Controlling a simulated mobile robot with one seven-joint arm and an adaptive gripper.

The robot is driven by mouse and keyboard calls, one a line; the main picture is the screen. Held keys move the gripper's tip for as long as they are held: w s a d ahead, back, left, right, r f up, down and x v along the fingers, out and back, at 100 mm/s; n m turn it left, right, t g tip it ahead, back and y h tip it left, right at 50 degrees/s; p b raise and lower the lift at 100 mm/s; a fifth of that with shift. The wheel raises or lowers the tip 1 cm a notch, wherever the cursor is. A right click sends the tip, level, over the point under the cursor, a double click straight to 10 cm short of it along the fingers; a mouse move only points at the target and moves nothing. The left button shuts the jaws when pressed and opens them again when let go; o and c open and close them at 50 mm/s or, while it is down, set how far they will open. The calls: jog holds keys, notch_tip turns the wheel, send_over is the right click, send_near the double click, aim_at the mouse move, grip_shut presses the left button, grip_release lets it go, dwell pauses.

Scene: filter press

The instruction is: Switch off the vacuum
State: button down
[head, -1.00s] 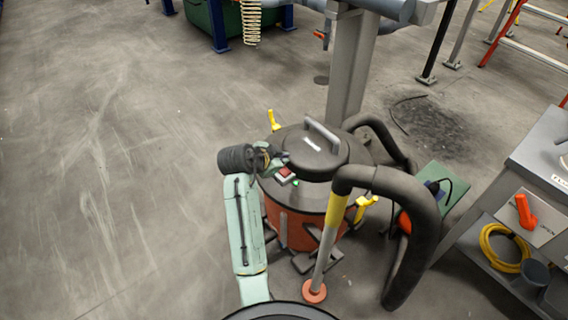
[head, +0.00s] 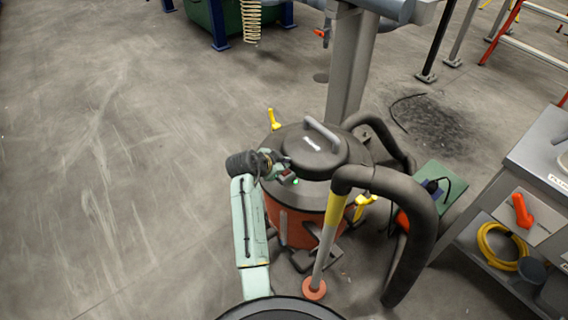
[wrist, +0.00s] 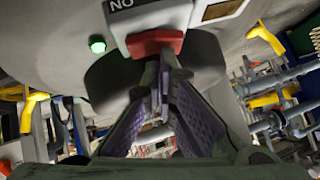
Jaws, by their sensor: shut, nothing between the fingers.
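The vacuum (head: 290,222) is a drum with an orange-red body and a dark lid, standing on the floor in the middle of the head view. Its red switch (wrist: 150,42) shows at the top of the wrist view, on a pale housing with part of a label. A green lamp (wrist: 97,44) is lit to the left of the switch; it also shows in the head view (head: 295,181). My gripper (wrist: 163,62) is shut and empty, fingertips at the switch's lower right edge. I cannot tell whether they touch it. In the head view my gripper hides the switch.
A thick dark hose (head: 407,205) arches at the vacuum's right, with a yellow and grey wand (head: 328,243) in front. Yellow clamps (head: 273,120) stick out from the drum. A grey post (head: 352,75) rises behind. A bench (head: 540,150) stands at right. The floor at left is clear.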

jog(key=shift+w+a+f+n+g+h, duration=0.1)
jog(key=shift+w+a+n+g+h, duration=0.2)
jog(key=shift+w+g+h, duration=0.15)
jog(key=shift+w+a+f+g, duration=0.15)
jog(key=shift+f+g, duration=0.05)
jog(key=shift+g, duration=0.15)
